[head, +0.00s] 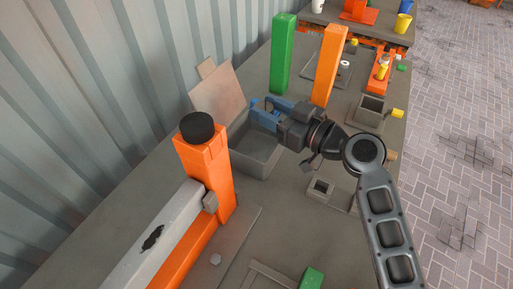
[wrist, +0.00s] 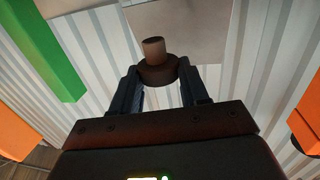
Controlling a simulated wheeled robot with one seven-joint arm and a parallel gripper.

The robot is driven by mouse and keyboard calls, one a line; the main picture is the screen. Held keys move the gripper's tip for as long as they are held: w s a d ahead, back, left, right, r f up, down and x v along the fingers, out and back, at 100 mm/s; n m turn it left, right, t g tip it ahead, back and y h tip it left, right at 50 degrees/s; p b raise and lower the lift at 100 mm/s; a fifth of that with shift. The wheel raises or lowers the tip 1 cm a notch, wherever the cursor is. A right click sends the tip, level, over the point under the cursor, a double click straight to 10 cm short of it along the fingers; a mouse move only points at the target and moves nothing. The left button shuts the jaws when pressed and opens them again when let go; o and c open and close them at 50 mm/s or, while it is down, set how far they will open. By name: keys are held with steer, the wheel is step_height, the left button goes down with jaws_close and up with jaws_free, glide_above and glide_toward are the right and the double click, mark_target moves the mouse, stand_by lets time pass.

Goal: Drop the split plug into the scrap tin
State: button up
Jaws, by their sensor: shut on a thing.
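My gripper (head: 262,112) has blue fingers and is shut on a brown plug (wrist: 158,70), a short stub on a wider round collar. The gripper also shows in the wrist view (wrist: 165,88), with the collar between its fingertips. In the head view I cannot make out the plug, and any split in it is too small to tell. A grey open square box (head: 262,165), which looks like the scrap tin, stands on the bench below and in front of the fingers. The gripper appears above its far rim. Part of its inside is hidden.
An orange post (head: 207,170) with a black cap (head: 197,126) stands at the near left of the box. A tan panel (head: 218,95) leans behind it. Green (head: 283,55) and orange (head: 328,65) posts stand beyond my gripper. A smaller grey box (head: 370,108) sits to the right.

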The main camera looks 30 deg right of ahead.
steer(key=shift+f, duration=0.15)
steer(key=o, duration=1.1)
steer(key=shift+s+d, duration=0.1)
steer(key=shift+s+d, duration=0.2)
steer(key=shift+s, duration=0.15)
steer(key=b+v, duration=0.2)
steer(key=v, duration=0.4)
steer(key=shift+s+d, duration=0.1)
steer(key=shift+s, duration=0.3)
